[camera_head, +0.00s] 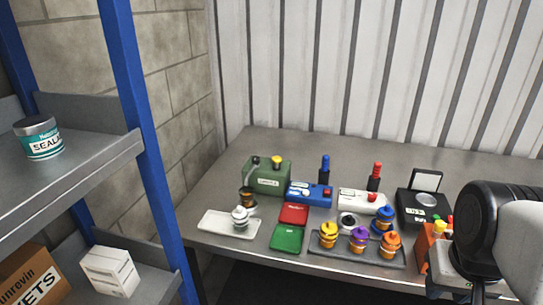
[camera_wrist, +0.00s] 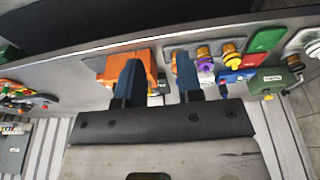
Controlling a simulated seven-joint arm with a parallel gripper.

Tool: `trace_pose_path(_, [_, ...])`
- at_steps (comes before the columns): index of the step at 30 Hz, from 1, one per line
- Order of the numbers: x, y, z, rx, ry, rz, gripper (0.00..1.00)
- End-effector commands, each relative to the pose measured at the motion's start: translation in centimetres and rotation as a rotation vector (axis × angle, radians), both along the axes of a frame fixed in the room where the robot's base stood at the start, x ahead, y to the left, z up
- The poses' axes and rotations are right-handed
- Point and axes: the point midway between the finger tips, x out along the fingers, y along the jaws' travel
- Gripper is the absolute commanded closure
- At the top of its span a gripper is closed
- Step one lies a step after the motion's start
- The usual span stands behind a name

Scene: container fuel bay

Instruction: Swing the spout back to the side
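The green box (camera_head: 267,177) with a yellow knob and a black knob on top stands at the back left of the bench. A dark, brownish fitting (camera_head: 247,196) is at its front left, above a white-capped canister (camera_head: 240,215) on the white tray (camera_head: 215,223). I cannot tell for certain which part is the spout or which way it points. In the wrist view the green box (camera_wrist: 276,82) is at the far right. My gripper (camera_wrist: 157,72) is open, its two blue fingers apart near the orange box (camera_wrist: 112,68), far from the green box.
A grey tray (camera_head: 345,256) holds yellow, purple and orange canisters at the front. Red (camera_head: 293,214) and green (camera_head: 287,238) pads lie left of it. Blue (camera_head: 309,194) and white (camera_head: 361,202) boxes stand behind. A blue-posted shelf (camera_head: 150,170) rises at the left.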

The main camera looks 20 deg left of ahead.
Motion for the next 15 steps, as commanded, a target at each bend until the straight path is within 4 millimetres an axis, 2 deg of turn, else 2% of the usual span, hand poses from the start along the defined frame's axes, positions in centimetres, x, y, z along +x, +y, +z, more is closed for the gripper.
trace_pose_path(1, [0.4,0.1,0.2,0.0,0.002,0.005,0.59])
trace_pose_path(4, [1.5,0.5,0.7,-0.001,0.007,0.021,0.44])
trace_pose_path(8, [3.6,1.2,1.7,-0.003,0.016,0.05,0.44])
trace_pose_path(15, [8.9,3.3,3.9,-0.008,0.038,0.124,0.44])
